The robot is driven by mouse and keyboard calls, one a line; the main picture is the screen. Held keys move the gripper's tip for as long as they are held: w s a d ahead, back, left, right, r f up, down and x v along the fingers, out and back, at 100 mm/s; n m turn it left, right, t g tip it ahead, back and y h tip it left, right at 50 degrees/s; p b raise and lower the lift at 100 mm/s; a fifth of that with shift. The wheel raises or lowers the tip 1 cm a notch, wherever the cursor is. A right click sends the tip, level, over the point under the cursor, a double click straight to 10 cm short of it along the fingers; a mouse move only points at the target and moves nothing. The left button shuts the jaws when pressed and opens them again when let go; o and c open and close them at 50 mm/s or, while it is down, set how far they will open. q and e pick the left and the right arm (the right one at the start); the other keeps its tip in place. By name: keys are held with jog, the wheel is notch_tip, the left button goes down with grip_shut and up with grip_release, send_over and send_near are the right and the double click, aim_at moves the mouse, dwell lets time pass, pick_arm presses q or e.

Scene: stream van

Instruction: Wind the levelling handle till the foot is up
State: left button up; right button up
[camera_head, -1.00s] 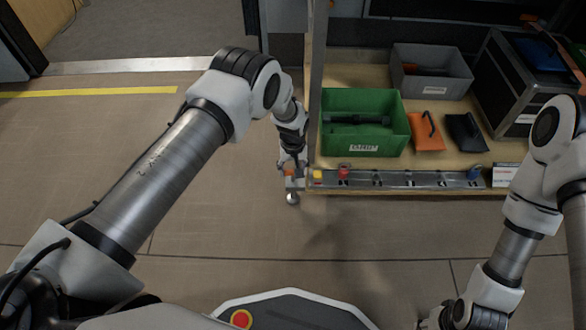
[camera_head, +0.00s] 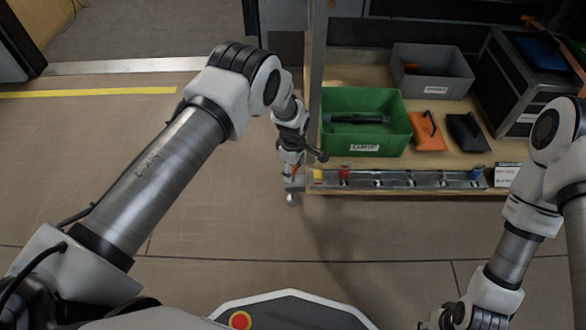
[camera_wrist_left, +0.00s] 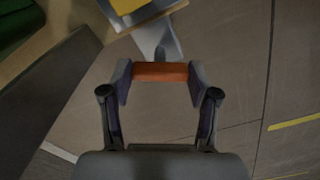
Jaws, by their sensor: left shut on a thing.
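My left gripper (camera_head: 293,168) is at the front left corner of the shelf unit, low beside the upright post. In the left wrist view its two fingers are closed on the ends of the orange grip of the levelling handle (camera_wrist_left: 160,72). A grey metal crank arm (camera_wrist_left: 158,40) runs from the grip toward the shelf edge. In the head view the gripper covers most of the handle. A small round silver foot (camera_head: 292,198) shows just below it; I cannot tell whether it touches the floor. Part of my right arm's end (camera_head: 440,318) shows at the bottom edge, its fingers unclear.
The wooden shelf holds a green crate (camera_head: 364,147), a grey bin (camera_head: 440,90), an orange pouch (camera_head: 428,142), a black pouch (camera_head: 468,135) and a dark case (camera_head: 500,110). A metal strip (camera_head: 410,180) with coloured pieces lines its front. The floor to the left is clear.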

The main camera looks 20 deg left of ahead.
aim_at(293, 170)
pick_arm(q)
jog(key=n, duration=0.4)
jog(key=shift+n+b, duration=0.3)
jog(key=n, duration=0.3)
jog(key=shift+n, duration=0.4)
jog(key=o, duration=1.2)
jog(key=shift+c, duration=0.2)
notch_tip(293, 170, up, 12)
